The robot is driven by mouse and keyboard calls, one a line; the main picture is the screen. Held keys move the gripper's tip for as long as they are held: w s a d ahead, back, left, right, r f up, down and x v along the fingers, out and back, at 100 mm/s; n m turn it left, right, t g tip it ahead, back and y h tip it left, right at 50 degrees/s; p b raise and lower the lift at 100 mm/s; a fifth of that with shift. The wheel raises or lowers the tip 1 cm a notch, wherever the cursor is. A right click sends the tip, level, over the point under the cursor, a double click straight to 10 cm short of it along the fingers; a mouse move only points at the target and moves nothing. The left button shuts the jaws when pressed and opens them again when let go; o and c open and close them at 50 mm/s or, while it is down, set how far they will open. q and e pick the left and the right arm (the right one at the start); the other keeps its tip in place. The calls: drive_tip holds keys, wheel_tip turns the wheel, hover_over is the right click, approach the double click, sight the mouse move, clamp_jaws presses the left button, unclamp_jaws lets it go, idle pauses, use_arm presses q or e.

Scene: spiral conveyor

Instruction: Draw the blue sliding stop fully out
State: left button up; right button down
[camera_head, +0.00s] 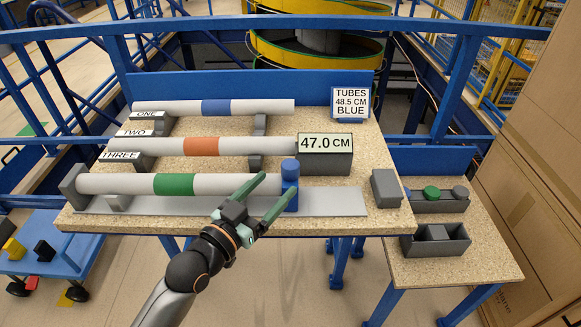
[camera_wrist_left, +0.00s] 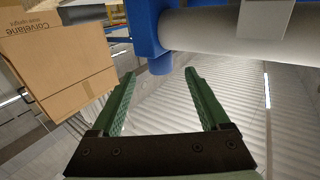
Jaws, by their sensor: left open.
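The blue sliding stop (camera_head: 290,188) stands on a light grey rail (camera_head: 335,203), at the right end of the tube with a green band (camera_head: 174,184). That tube reaches from a grey end block (camera_head: 74,186) to the stop. My left gripper (camera_head: 275,194) is open with green fingers, just in front of the stop. In the left wrist view the blue stop (camera_wrist_left: 145,30) lies beyond the fingertips (camera_wrist_left: 160,73), its lower end lined up between them. Whether a finger touches it I cannot tell. A display (camera_head: 325,143) reads 47.0 CM. My right gripper is not in view.
Tubes with an orange band (camera_head: 201,146) and a blue band (camera_head: 216,106) lie behind. A sign (camera_head: 351,103) reads TUBES 48.5 CM BLUE. A grey block (camera_head: 385,188) stands right of the rail. The rail right of the stop is bare.

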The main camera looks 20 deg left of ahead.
sight(285, 175)
use_arm(q)
drive_tip(key=x, duration=0.7)
drive_tip(key=shift+f, duration=0.1)
clamp_jaws()
idle(0.5)
idle(0.8)
